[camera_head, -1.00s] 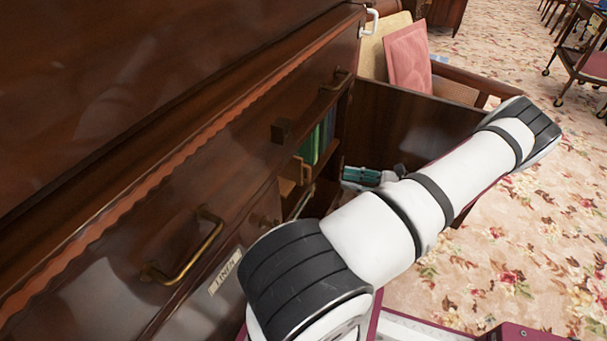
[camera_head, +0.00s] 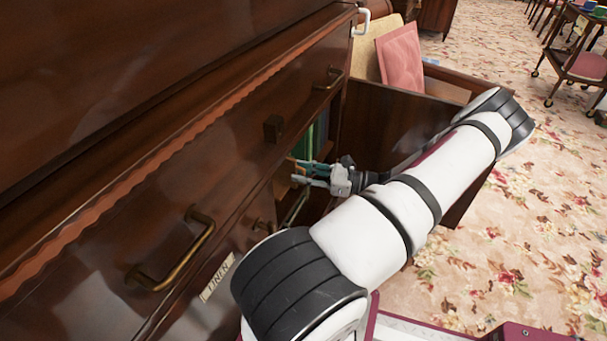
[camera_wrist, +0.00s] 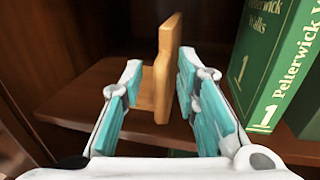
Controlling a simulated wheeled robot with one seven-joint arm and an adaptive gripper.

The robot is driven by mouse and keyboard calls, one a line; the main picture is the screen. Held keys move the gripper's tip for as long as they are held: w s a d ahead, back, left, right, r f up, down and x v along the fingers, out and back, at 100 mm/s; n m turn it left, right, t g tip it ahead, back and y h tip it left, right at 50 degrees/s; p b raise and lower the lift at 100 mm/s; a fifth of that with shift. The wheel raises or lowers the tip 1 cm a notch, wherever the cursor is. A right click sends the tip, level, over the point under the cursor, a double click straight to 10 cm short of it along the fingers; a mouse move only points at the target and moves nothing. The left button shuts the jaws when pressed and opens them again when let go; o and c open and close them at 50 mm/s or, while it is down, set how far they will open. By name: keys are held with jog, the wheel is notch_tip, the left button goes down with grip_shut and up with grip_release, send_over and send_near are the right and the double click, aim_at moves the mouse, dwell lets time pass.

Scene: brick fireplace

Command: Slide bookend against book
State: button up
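A wooden L-shaped bookend (camera_wrist: 163,70) stands upright on the cabinet shelf (camera_wrist: 88,94) in the wrist view. Its upright plate and part of its base show between the fingers of my gripper (camera_wrist: 160,92). The gripper's teal-padded fingers are apart, one on each side of the bookend. The right finger is close to the upright plate; I cannot tell whether it touches. A green book (camera_wrist: 275,62) titled "Pelterwick Walks" stands to the right, with a gap between it and the bookend. In the head view my gripper (camera_head: 305,172) is at the cabinet opening, and the books (camera_head: 315,135) are partly hidden.
An open cabinet door (camera_head: 390,125) stands right of the opening, beside my arm. Drawer handles (camera_head: 180,255) protrude from the cabinet front. Open carpet (camera_head: 520,220) lies to the right.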

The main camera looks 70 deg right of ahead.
grip_shut()
jog(key=shift+d, duration=0.1)
jog(key=s+d+b, duration=0.1)
jog(key=d, duration=0.6)
jog(key=shift+d, duration=0.3)
jog(key=shift+f, duration=0.1)
grip_release()
